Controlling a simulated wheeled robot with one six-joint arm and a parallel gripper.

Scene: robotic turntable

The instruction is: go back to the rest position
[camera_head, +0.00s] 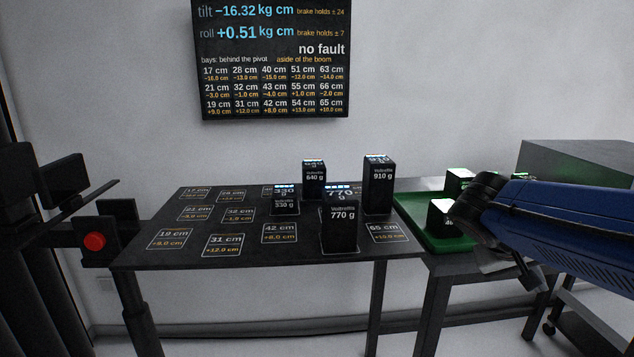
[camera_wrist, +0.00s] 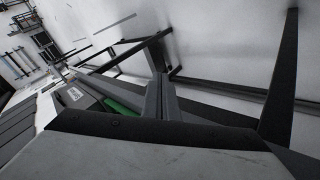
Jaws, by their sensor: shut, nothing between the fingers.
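My gripper (camera_head: 497,272) hangs at the right of the head view at the end of my blue arm, in front of the green tray, clear of the table top. In the wrist view its fingers (camera_wrist: 160,98) are shut with nothing between them. The dark turntable board (camera_head: 200,240) carries several black weight boxes. They include a 640 g box (camera_head: 314,180), a 910 g box (camera_head: 378,188), a 770 g box (camera_head: 340,230) and a 330 g box (camera_head: 286,205). My gripper is apart from all of them.
A green tray (camera_head: 420,232) right of the board holds black boxes, partly hidden by my arm. A dark cabinet (camera_head: 580,155) stands behind my arm. A wall screen (camera_head: 272,60) reads tilt −16.32, roll +0.51, no fault. A red button (camera_head: 94,241) is at the left.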

